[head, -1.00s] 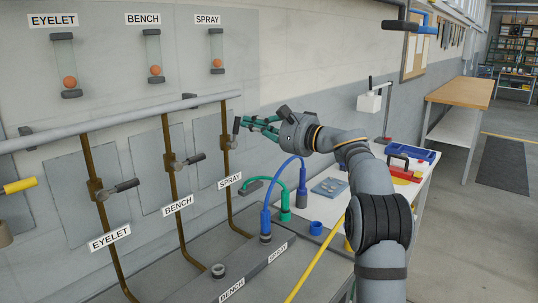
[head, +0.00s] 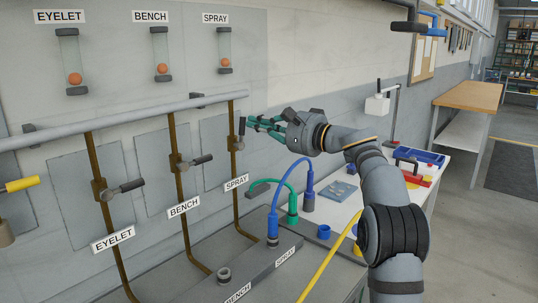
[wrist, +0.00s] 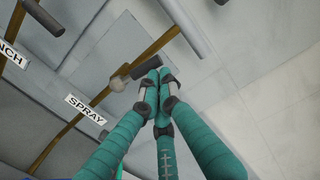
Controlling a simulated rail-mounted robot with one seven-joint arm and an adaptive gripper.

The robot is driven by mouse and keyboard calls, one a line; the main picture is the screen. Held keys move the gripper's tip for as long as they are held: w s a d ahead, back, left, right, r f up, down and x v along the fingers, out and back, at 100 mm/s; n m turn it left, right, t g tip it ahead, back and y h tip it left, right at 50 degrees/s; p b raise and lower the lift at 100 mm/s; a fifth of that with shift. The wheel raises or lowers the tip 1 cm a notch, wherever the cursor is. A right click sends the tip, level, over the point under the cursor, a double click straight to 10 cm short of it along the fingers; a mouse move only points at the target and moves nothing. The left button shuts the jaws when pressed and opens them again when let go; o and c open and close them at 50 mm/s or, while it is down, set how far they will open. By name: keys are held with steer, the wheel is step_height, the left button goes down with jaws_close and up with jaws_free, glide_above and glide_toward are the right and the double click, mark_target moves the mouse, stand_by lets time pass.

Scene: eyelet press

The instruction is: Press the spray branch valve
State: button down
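The spray branch valve (head: 237,144) sits on the brown pipe above the SPRAY label (head: 237,183). Its dark lever (head: 242,126) stands upright in the head view. In the wrist view the lever (wrist: 146,58) lies just beyond my fingertips, with the label (wrist: 86,110) to the left. My gripper (head: 249,124) comes from the right with its green fingers beside the lever. In the wrist view the fingertips (wrist: 155,82) are together with nothing seen between them. Whether they touch the lever I cannot tell.
The bench valve (head: 182,165) and eyelet valve (head: 107,190) are to the left, their levers sticking outward. A horizontal grey pipe (head: 150,113) runs above. Blue and green hoses (head: 305,180) arch below my gripper, near a white table (head: 340,212).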

steer(key=shift+s+a, duration=0.1)
steer(key=shift+a, duration=0.15)
stand_by(0.5)
stand_by(0.6)
steer(key=s+d+b, duration=0.3)
steer(key=d, duration=0.8)
steer(key=shift+d+f, duration=0.25)
steer(key=shift+f, duration=0.05)
steer(key=shift+s, duration=0.1)
